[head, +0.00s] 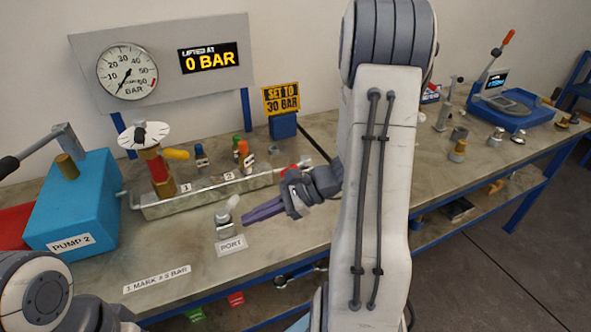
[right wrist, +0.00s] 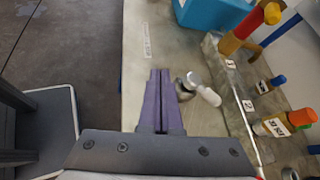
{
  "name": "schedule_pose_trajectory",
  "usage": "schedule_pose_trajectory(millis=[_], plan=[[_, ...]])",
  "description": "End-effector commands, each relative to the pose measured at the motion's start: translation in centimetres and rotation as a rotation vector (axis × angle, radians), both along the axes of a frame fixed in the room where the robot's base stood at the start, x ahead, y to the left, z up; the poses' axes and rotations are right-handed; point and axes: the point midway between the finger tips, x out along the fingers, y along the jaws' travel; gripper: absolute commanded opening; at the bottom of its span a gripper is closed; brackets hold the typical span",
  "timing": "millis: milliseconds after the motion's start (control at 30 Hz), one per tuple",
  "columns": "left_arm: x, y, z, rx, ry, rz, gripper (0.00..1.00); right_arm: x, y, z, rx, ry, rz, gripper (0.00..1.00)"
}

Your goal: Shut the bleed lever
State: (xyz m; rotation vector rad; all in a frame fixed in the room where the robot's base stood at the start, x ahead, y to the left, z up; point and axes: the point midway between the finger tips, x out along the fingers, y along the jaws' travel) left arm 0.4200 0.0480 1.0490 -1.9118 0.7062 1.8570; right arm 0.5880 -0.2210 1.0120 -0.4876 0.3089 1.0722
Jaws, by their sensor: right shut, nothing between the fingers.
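My right gripper (head: 247,216) has purple fingers pressed together with nothing between them. Its tips are just right of the metal port fitting (head: 226,221), which has a pale rounded handle (head: 233,202) leaning up to the right. In the right wrist view the shut fingers (right wrist: 160,74) point past this fitting, and its white handle (right wrist: 208,95) lies to their right; I cannot tell whether they touch. A small red-tipped lever (head: 291,167) is at the right end of the manifold, behind my right wrist. No label tells me which is the bleed lever. My left gripper is out of sight.
The long metal manifold (head: 212,196) carries a red valve post (head: 157,172) with a yellow handle (head: 176,154). A blue pump (head: 75,205) stands at left, under a dial gauge (head: 126,72). The display reads 0 BAR. The bench front is mostly clear.

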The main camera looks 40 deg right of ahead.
Motion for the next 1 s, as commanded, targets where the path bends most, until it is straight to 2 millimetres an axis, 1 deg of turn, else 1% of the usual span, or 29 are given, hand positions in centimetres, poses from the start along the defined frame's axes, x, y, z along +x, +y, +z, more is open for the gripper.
schedule_pose_trajectory(millis=[33,67,100,167,200,300,400,500,533,633,767,1000], plan=[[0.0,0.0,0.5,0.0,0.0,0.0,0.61,0.5,-3.7,-0.1,0.064,0.011,-0.169,0.0],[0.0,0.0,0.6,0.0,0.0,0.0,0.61,0.8,-5.7,-0.2,0.099,0.009,-0.261,0.0],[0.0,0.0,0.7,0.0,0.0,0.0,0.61,0.8,-8.3,-0.4,0.142,0.007,-0.377,0.0],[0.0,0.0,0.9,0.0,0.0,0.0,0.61,0.5,-12.1,-0.7,0.2,-0.002,-0.536,0.0],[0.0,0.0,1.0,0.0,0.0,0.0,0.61,0.1,-14.3,-1.0,0.231,-0.008,-0.63,0.0],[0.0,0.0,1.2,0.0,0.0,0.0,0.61,-1.2,-18.8,-1.5,0.293,-0.027,-0.815,0.0],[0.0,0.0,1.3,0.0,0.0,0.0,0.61,-2.4,-21.5,-1.9,0.329,-0.044,-0.927,0.0],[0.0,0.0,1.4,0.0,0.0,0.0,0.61,-2.7,-22.6,-2.2,0.343,-0.051,-0.975,0.0],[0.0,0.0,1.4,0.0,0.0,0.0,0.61,-2.6,-22.7,-2.2,0.345,-0.052,-0.979,0.0],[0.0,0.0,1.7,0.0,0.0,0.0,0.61,-1.6,-22.6,-2.5,0.346,-0.052,-0.979,0.0],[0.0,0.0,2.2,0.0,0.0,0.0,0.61,0.7,-22.1,-3.0,0.346,-0.049,-0.974,0.0],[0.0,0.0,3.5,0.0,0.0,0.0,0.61,5.8,-21.3,-4.3,0.343,-0.05,-0.974,0.0]])
